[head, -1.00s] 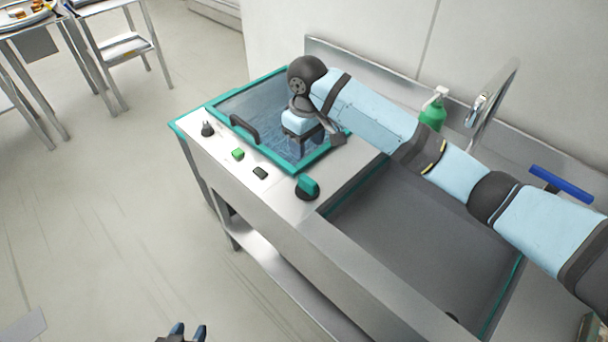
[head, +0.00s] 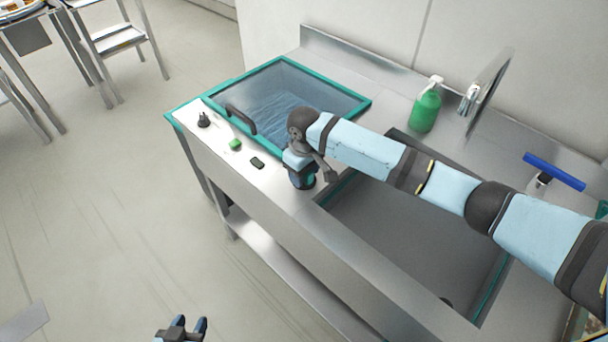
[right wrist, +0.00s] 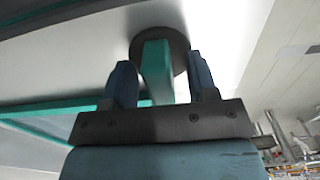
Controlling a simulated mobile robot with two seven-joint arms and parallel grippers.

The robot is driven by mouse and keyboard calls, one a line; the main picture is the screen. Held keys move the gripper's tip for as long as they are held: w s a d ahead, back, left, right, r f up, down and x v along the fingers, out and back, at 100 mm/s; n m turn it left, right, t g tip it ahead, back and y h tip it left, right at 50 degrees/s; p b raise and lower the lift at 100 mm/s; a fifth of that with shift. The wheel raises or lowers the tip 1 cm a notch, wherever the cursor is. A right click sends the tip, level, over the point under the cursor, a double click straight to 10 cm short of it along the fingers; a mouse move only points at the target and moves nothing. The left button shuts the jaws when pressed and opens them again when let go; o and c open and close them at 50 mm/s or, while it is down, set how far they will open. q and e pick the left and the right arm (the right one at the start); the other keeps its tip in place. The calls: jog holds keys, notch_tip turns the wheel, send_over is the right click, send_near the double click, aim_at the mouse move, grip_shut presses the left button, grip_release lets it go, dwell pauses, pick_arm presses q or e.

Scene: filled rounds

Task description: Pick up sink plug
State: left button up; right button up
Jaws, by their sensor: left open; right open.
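The sink plug, a dark round disc with an upright teal grip (right wrist: 157,68), sits on the steel counter. My right gripper (right wrist: 163,82) is open, with one blue finger on each side of the teal grip; I see small gaps at both sides. In the head view my right gripper (head: 301,174) hangs over the plug and hides most of it. My left gripper (head: 189,324) is open and empty at the bottom edge, low in front of the counter.
A teal-rimmed water basin (head: 300,85) with a dark handle lies behind the plug. An empty grey sink (head: 400,225) is to its right. A green bottle (head: 425,108), a tap (head: 487,88) and a dark knob (head: 204,120) stand on the counter.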

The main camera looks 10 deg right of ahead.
grip_shut()
dwell(0.3)
notch_tip(320, 180, up, 20)
jog(key=shift+b, duration=0.3)
